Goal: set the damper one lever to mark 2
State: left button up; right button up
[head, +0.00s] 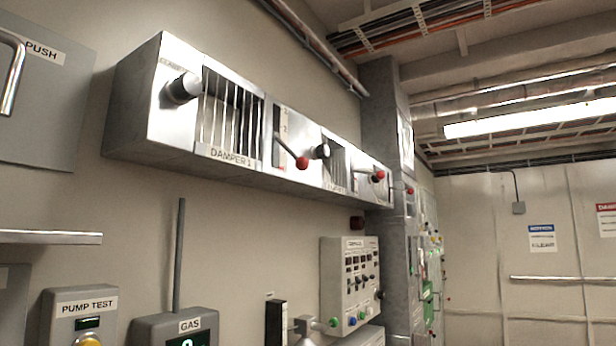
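The damper one unit is a metal box high on the wall, with a louvred grille (230,115) above a plate reading "DAMPER 1" (231,157). Right of the grille is a scale plate with a dark vertical slot (276,136) and small marks too blurred to read surely. A black knob (184,88) sits left of the grille. Neither of my grippers shows in the head view.
A second louvred unit with a black knob (321,151) and red-ended lever (378,175) continues to the right. Below are a control panel (350,272), a GAS box (176,328) and a PUMP TEST box (80,315). A ledge (50,237) juts at left.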

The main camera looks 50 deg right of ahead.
aim_at(302, 164)
jog(key=z, duration=1.6)
jog(key=k, duration=1.15)
jog(key=z, duration=0.95)
jog(key=i, duration=1.4)
jog(key=u, duration=0.65)
